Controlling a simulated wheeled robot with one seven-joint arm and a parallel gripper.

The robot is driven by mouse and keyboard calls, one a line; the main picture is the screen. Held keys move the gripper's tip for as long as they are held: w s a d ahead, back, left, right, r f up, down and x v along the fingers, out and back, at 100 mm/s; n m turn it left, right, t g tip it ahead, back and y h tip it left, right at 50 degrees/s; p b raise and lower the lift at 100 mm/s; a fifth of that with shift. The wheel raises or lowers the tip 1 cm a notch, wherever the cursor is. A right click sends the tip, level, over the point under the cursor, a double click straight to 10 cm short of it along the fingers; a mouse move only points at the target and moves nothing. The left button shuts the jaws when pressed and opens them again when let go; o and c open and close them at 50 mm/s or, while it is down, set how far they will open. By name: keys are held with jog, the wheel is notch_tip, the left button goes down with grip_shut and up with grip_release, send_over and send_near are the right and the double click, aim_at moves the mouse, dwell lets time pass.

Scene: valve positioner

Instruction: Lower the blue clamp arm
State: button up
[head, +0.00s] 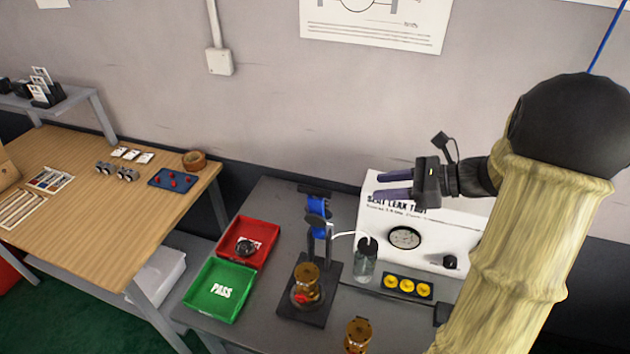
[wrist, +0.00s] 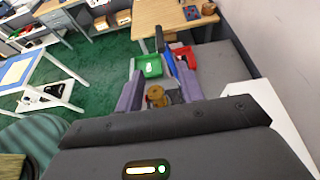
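The blue clamp arm (head: 318,207) stands raised at the top of a grey post on a black fixture (head: 300,313). It also shows as a blue strip beyond my fingers in the wrist view (wrist: 171,66). A brass valve body (head: 306,281) with a red part sits on the fixture, below the clamp arm. My gripper (head: 377,185) is open and empty, with its two purple fingers apart. It is to the right of the clamp arm and apart from it, in front of the white test panel. In the wrist view, the brass valve (wrist: 155,94) shows between the fingers (wrist: 160,92).
Right of the fixture are a clear bottle (head: 366,262), the white leak-test panel (head: 460,232) and a row of yellow discs (head: 407,287). Another brass part (head: 357,335) stands in front. A red tray (head: 269,236) and green PASS tray (head: 243,291) lie left.

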aim_at(322, 191)
dwell(0.3)
jog(key=p+x, duration=0.4)
jog(key=x, duration=1.3)
jog(key=shift+w+a, duration=0.1)
jog(key=shift+a, duration=0.15)
grip_shut()
